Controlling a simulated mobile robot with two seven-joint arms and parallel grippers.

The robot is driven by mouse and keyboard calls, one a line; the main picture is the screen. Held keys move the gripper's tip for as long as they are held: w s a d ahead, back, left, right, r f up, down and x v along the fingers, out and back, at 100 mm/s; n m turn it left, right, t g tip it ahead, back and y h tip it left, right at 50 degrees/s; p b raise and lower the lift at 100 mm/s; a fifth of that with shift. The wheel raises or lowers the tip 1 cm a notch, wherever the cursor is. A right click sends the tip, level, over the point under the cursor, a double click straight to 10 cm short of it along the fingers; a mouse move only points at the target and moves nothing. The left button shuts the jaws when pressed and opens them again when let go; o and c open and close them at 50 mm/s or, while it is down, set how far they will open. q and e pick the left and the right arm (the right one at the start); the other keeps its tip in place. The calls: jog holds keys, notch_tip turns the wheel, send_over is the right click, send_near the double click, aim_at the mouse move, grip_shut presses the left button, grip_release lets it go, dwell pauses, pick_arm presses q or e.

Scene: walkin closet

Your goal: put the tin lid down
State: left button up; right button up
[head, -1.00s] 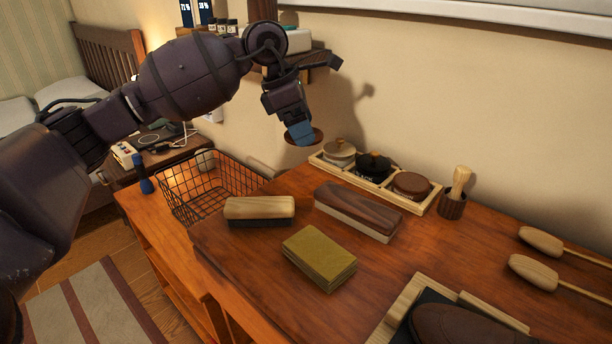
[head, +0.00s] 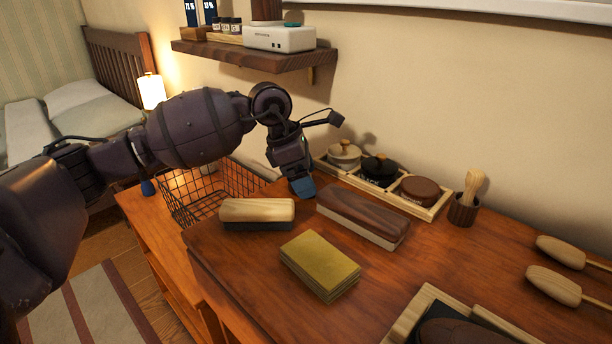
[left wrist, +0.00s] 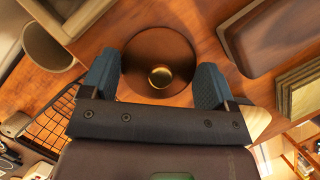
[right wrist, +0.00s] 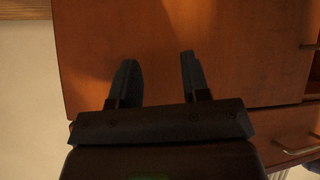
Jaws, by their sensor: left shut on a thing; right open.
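The tin lid (left wrist: 158,62) is a round brown disc with a brass knob, seen in the left wrist view between my left fingers. My left gripper (head: 303,188) is shut on it, low at the tabletop behind the brushes. In the head view the lid is hidden by the gripper. I cannot tell whether the lid touches the wood. A brown tin (head: 419,190) with no knob showing sits at the right end of a wooden tray (head: 436,210), beside a black tin (head: 379,170) and a cream tin (head: 344,153). My right gripper (right wrist: 158,75) is open and empty, facing wooden furniture.
A pale-topped brush (head: 257,211), a dark wooden brush (head: 363,214) and a yellow pad stack (head: 320,264) lie in front of the gripper. A wire basket (head: 205,190) stands left. A brush cup (head: 463,208) stands right of the tray. Bare tabletop (head: 420,260) shows at centre right.

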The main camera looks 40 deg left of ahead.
pick_arm(q)
jog(key=shift+r, duration=0.1)
jog(key=shift+s+f, duration=0.2)
jog(key=shift+f, duration=0.6)
jog(key=o, duration=0.7)
jog(key=shift+f, duration=0.15)
jog(key=shift+o, duration=0.4)
jog(key=shift+f, duration=0.2)
pick_arm(e)
jog(key=shift+f, duration=0.2)
pick_arm(q)
jog(key=shift+d+r, duration=0.1)
jog(key=shift+r, duration=0.3)
jog(key=p+v, duration=0.3)
jog(key=v, duration=1)
jog(key=shift+w+r, duration=0.25)
jog(key=shift+w, duration=0.1)
pick_arm(e)
jog(key=shift+s+d+r+m, duration=0.3)
jog(key=shift+s+d+m, duration=0.1)
jog(key=shift+s, duration=0.25)
